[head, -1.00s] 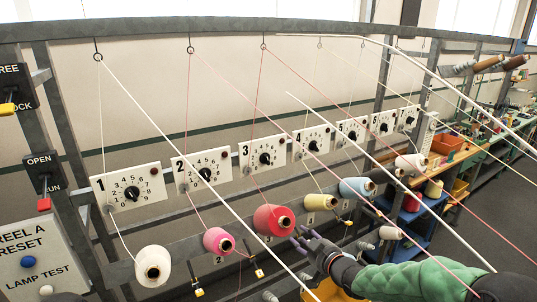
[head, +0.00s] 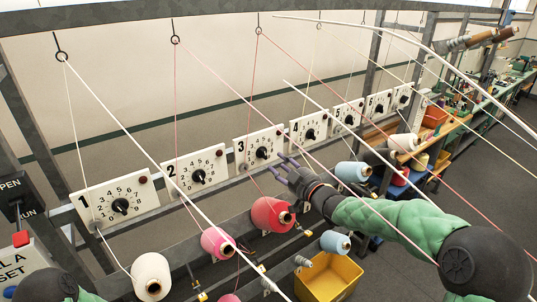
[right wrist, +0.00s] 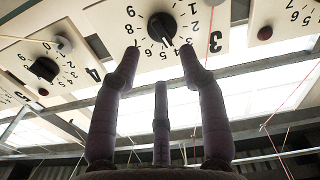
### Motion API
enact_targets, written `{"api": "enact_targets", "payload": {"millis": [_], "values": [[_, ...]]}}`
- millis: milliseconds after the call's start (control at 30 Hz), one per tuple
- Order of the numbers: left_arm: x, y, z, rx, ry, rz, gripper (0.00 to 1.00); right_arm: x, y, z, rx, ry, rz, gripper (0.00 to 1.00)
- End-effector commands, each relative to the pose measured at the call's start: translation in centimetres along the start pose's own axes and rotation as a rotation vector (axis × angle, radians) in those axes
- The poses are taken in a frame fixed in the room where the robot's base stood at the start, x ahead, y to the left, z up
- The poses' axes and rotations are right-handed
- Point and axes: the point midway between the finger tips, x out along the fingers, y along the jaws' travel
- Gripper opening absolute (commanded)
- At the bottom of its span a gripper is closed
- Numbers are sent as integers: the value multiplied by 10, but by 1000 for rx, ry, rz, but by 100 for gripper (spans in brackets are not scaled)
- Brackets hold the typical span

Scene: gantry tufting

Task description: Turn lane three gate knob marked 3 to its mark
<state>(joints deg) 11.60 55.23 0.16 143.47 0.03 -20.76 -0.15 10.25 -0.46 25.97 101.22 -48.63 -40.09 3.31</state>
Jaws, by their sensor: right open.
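The lane three plate (head: 240,147) is white, with a large 3, a ring of numerals and a black knob (head: 262,153). In the right wrist view this plate (right wrist: 215,42) appears upside down and its black knob (right wrist: 162,27) is just beyond the fingertips. My right gripper (head: 284,168), with purple-grey fingers, is open just below and right of the knob in the head view. Its fingers (right wrist: 160,65) are spread and empty, apparently apart from the knob. My left gripper is out of view.
Similar knob plates stand either side, the lane 2 plate (head: 195,171) and the lane 4 plate (head: 308,130). Taut yarns cross in front. A red yarn cone (head: 268,214) sits below plate 3, and a yellow bin (head: 330,277) stands on the floor.

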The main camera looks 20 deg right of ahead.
Motion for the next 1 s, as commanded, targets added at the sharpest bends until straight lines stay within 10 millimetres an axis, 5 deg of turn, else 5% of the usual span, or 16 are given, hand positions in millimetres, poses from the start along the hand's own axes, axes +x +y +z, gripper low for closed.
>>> {"api": "enact_targets", "payload": {"millis": [400,833,867,1000], "values": [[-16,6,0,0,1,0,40,57,0,0,0,-1,-1,42],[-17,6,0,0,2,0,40,64,0,0,1,-1,1,42],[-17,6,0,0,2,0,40,64,0,0,1,-1,1,40],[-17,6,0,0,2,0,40,64,0,0,1,-1,1,0]]}}
